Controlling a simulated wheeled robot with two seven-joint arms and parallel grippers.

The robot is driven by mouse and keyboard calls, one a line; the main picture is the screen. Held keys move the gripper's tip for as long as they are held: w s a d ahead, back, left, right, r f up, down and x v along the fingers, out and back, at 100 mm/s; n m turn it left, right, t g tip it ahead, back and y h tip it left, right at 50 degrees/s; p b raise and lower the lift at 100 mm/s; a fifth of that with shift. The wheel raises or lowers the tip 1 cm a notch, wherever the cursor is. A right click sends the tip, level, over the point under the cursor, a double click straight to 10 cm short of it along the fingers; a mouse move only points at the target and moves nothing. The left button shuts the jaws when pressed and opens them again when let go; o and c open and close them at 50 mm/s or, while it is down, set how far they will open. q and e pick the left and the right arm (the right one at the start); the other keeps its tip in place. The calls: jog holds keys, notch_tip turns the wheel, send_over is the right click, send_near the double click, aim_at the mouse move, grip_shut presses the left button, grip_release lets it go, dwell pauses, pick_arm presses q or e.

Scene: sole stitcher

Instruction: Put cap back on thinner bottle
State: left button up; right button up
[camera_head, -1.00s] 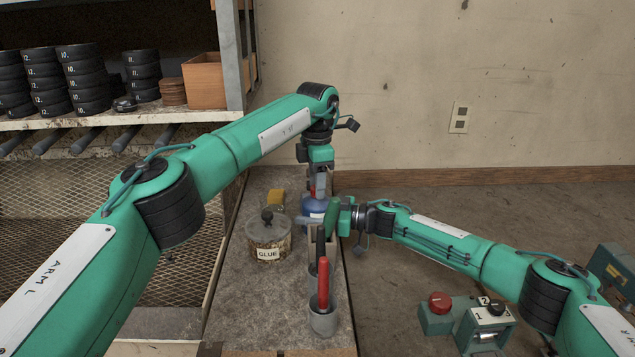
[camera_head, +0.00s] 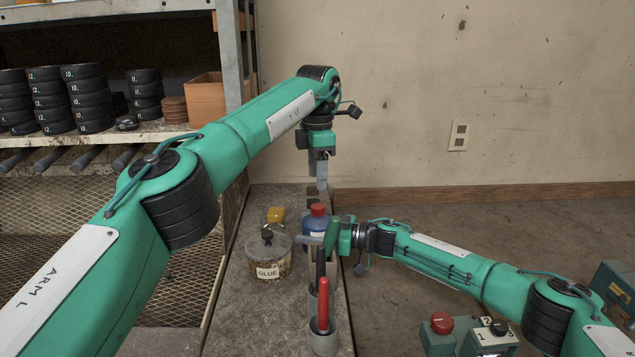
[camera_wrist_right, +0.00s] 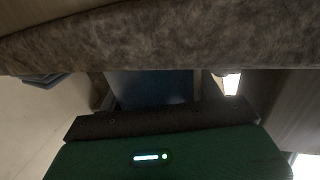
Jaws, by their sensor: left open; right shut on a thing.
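The blue thinner bottle (camera_head: 313,224) stands upright on the bench, behind the glue pot. Its red cap (camera_head: 318,209) sits on top of the bottle's neck; whether it is fully tight I cannot tell. My left gripper (camera_head: 321,184) points down above the cap, open, empty and apart from it. My right gripper (camera_head: 308,240) comes in from the right and is shut on the bottle's body, hiding part of it. In the right wrist view a dark blue patch of the bottle (camera_wrist_right: 155,88) shows beyond the gripper's edge.
A glue pot (camera_head: 268,256) stands left of the bottle, with a yellow block (camera_head: 276,216) behind it. A grey cup (camera_head: 323,335) with a red-handled tool (camera_head: 323,304) stands in front. The wall (camera_head: 420,90) is behind the bench.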

jog(key=o, duration=2)
jog(key=shift+c, duration=0.2)
jog(key=shift+d, duration=0.1)
pick_arm(q)
jog(key=shift+f+b, duration=0.75)
pick_arm(e)
jog(key=v, duration=1.3)
jog(key=shift+d, duration=0.35)
